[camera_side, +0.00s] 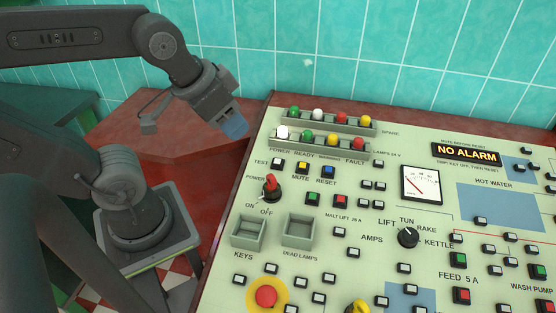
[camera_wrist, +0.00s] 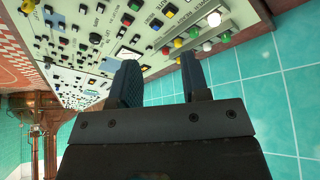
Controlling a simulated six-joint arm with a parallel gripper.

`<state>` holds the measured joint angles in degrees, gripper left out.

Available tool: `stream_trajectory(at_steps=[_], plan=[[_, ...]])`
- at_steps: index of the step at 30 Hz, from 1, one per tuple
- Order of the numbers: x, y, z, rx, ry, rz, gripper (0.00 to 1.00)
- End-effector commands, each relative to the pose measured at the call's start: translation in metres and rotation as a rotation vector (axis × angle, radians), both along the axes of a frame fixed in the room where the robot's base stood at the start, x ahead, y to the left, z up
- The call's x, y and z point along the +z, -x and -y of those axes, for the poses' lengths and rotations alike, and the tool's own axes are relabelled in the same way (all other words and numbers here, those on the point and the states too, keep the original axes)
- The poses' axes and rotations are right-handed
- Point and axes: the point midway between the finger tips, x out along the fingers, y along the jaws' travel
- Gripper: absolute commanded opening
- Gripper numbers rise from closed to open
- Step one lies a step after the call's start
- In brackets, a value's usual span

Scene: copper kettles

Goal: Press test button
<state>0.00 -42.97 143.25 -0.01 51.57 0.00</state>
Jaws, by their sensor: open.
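The test button (camera_side: 278,161) is a small white square button beside the word TEST, at the upper left of the cream control panel (camera_side: 385,240). The yellow MUTE button (camera_side: 302,168) and the blue RESET button (camera_side: 328,172) are to its right. My gripper (camera_side: 236,126) is up and to the left of the test button, apart from the panel. In the wrist view my gripper (camera_wrist: 160,62) shows two separated fingers with nothing between them. I cannot clearly pick out the test button in the wrist view.
Two raised rows of coloured lamps (camera_side: 318,146) stand just above the test button. The red-handled power switch (camera_side: 271,188) is below it. A teal tiled wall (camera_side: 270,50) is behind. Other buttons and two small trays (camera_side: 249,233) crowd the panel.

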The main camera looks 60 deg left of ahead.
Motion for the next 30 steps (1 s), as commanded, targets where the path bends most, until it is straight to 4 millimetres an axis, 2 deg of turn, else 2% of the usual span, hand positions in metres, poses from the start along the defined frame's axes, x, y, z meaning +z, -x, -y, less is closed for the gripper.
stream_trajectory(at_steps=[2,13,30], plan=[[0.0000,0.0000,0.0000,0.000,0.000,0.000,0.35],[0.0000,0.0000,0.0000,0.000,0.000,0.000,0.00],[0.0000,0.0000,0.0000,0.000,0.000,0.000,0.00]])
